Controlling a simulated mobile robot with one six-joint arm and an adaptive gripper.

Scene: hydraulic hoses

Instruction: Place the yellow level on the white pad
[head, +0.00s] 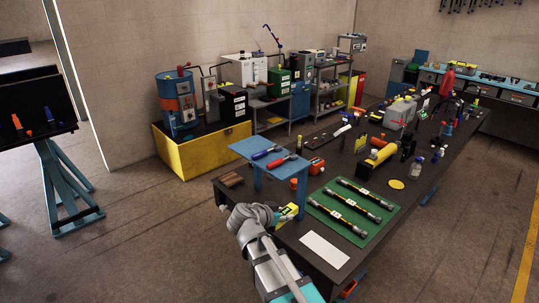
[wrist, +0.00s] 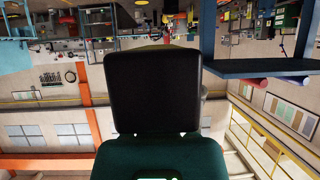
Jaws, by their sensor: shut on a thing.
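The white pad (head: 324,249) lies flat and bare near the front edge of the dark workbench. My gripper (head: 281,214) is at the bench's near left edge, left of the pad and beyond it. It is shut on a small yellow thing (head: 289,211), which I take to be the yellow level, mostly hidden by the gripper. It appears above the bench top; the exact gap cannot be told. In the wrist view a large black block and a dark green part fill the middle and hide the fingertips.
A green mat (head: 385,224) with several black hoses lies just beyond the pad. A small blue raised stand (head: 250,148) with red- and blue-handled tools is behind my gripper. A yellow cylinder (head: 380,154) and bottles stand farther along the workbench (head: 430,172).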

